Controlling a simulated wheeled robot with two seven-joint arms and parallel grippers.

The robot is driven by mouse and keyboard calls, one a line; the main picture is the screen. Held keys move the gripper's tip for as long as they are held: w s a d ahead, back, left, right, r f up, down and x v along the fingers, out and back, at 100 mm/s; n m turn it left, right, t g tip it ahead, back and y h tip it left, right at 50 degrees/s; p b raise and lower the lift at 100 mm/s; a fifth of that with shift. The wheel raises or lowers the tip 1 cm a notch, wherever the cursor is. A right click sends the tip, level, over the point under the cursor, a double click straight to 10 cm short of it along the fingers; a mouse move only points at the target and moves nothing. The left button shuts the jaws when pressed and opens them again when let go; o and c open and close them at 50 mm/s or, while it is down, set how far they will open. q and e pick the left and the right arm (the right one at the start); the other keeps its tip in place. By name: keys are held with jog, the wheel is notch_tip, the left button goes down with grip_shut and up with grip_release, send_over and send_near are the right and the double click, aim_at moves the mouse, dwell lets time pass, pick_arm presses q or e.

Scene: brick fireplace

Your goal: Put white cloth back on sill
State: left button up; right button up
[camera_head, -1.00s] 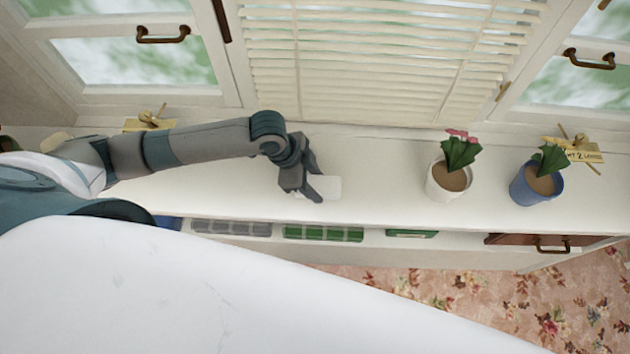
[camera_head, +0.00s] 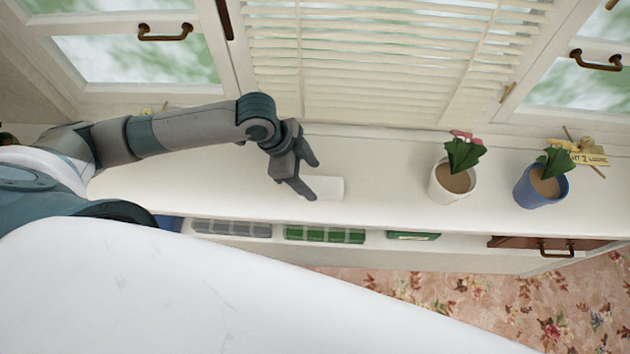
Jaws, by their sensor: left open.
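The white cloth (camera_head: 328,188) is a small, pale, flat-looking rectangle lying on the white sill (camera_head: 390,198) below the blinds. My left gripper (camera_head: 311,180) reaches in from the left and is open. Its fingers are spread at the cloth's left end, one fingertip close over the cloth's near left part and the other beyond its far edge. I cannot tell whether the fingers touch the cloth. They hide part of its left end. My right gripper is not in view.
A white pot (camera_head: 452,182) with a pink-flowered plant and a blue pot (camera_head: 541,187) stand to the right on the sill. Green books (camera_head: 325,234) lie on the shelf below. Blinds (camera_head: 385,60) back the sill. Bare sill lies between the cloth and the white pot.

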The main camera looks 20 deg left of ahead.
pick_arm(q)
jog(key=b+v, duration=0.1)
jog(key=v, duration=0.6)
jog(key=shift+s, duration=0.15)
dwell(0.7)
